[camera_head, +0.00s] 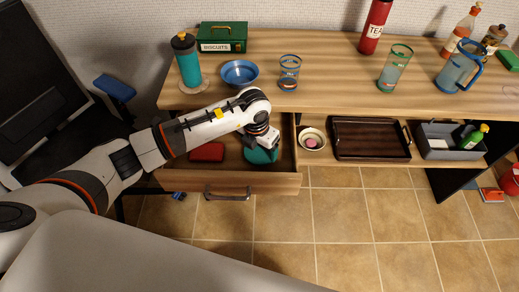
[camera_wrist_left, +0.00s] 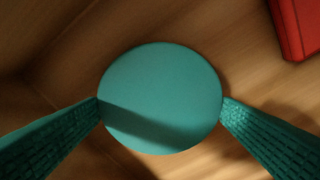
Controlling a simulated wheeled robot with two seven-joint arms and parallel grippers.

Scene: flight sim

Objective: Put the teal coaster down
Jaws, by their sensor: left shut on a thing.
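The teal coaster (camera_wrist_left: 160,95) is a flat round disc. In the left wrist view it sits between the two finger pads of my left gripper (camera_wrist_left: 160,108), which is shut on it at both edges. In the head view the teal coaster (camera_head: 262,154) shows partly below my left gripper (camera_head: 264,145), inside the open drawer (camera_head: 285,178). The wooden drawer floor lies beneath it; I cannot tell whether the coaster touches it. My right gripper is not in view.
A red box (camera_head: 207,152) lies in the drawer left of the coaster. A blue bowl (camera_head: 239,73), a teal bottle (camera_head: 187,62) and a glass (camera_head: 289,73) stand on the tabletop (camera_head: 335,85) above. A small bowl (camera_head: 312,138) and a dark tray (camera_head: 370,139) are on the shelf at right.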

